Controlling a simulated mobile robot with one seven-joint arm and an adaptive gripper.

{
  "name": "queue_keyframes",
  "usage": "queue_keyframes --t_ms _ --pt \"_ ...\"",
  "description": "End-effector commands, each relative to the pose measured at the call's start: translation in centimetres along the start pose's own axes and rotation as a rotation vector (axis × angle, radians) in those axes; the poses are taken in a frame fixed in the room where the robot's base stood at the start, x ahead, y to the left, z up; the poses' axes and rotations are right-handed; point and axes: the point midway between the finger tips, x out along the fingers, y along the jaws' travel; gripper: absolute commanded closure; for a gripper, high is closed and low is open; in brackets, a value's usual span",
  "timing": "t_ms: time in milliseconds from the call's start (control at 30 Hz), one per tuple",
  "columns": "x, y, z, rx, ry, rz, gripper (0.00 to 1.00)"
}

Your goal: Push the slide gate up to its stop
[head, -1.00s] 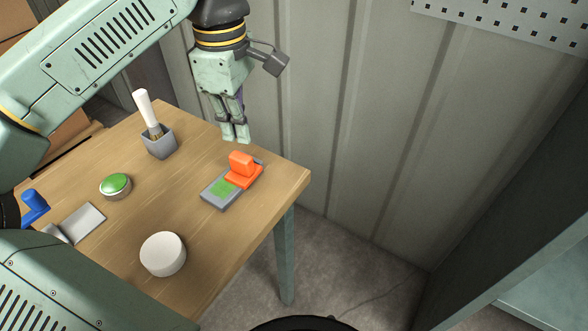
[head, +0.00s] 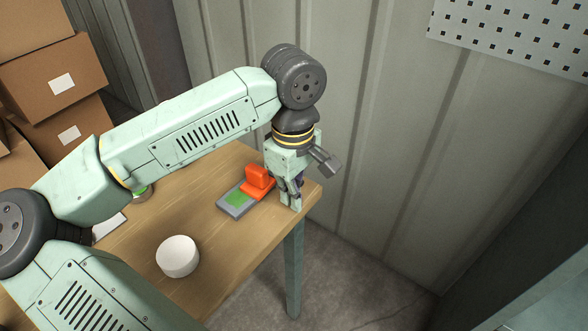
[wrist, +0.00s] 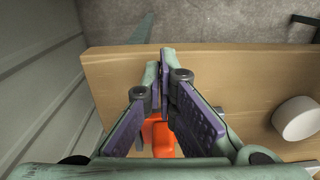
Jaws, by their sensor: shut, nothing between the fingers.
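The slide gate (head: 258,183) is an orange block with a raised handle. It sits on a grey track plate (head: 230,207) with a green patch showing at the near-left end. My gripper (head: 290,206) is shut and empty, pointing down just right of the gate, near the table's right corner. In the head view I cannot tell whether the fingers touch the gate. In the wrist view my shut fingertips (wrist: 162,62) are in front, and part of the orange gate (wrist: 163,138) shows between and below the fingers.
A white round container (head: 178,256) stands on the wooden table (head: 205,225) in front of the track. A green button (head: 140,194) is partly hidden by my arm. A corrugated wall (head: 375,130) rises behind. Cardboard boxes (head: 55,75) are stacked at left.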

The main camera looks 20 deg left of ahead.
Motion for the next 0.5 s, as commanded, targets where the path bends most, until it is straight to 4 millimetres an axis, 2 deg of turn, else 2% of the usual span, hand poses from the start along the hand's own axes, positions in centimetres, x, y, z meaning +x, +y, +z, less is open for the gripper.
queue_keyframes --t_ms 33,200,500 --pt "-0.7 0.0 -1.2 -0.011 0.000 0.003 1.00" --pt "-0.6 0.0 -3.1 -0.008 0.001 0.002 1.00" --pt "-0.4 0.0 -3.8 -0.006 0.003 0.002 1.00"
